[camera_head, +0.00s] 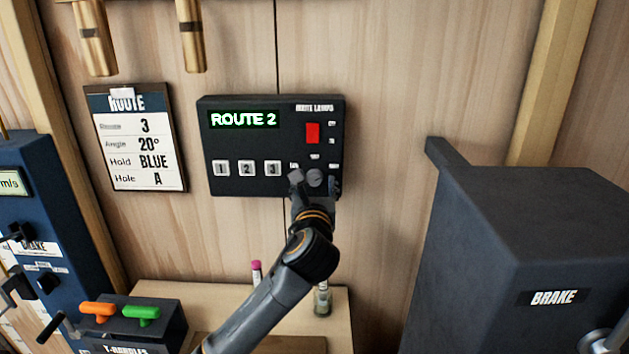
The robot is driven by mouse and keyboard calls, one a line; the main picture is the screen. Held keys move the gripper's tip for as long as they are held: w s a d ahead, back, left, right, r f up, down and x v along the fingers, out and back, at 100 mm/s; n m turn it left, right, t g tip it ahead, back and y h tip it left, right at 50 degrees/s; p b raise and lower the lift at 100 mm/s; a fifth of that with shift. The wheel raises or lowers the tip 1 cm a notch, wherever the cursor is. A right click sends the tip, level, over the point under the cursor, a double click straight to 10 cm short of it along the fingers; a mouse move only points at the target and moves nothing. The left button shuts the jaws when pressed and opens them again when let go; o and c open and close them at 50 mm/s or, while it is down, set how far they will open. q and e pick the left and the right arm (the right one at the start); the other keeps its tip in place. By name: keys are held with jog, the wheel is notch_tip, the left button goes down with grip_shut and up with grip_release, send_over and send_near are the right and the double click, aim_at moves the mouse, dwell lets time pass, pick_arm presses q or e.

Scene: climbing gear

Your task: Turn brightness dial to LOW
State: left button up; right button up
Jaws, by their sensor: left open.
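The black control panel (239,182) hangs on the wooden wall, with a green "ROUTE 2" display (243,119), white buttons 1, 2 and 3 and a red switch (313,133). The round grey brightness dial (315,177) sits at its lower right with small white labels around it, too small to read. My left gripper (315,184) is open at the dial, one finger on each side of it. I cannot tell whether the fingers touch it. The dial's lower part and its setting are hidden or unclear. My right gripper is not in view.
A route card (137,140) hangs left of the panel. Below are a wooden shelf (342,310), a pink-capped tube (256,272), a small jar (322,301) and orange and green handles (141,312). A dark brake box (480,260) stands at right.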

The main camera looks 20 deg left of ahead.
pick_arm(q)
jog(key=shift+w+a, duration=0.1)
jog(key=shift+w, duration=0.2)
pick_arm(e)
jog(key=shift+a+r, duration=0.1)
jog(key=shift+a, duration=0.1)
pick_arm(q)
jog(key=shift+c, duration=0.6)
jog(key=c, duration=1)
jog(key=shift+c, duration=0.2)
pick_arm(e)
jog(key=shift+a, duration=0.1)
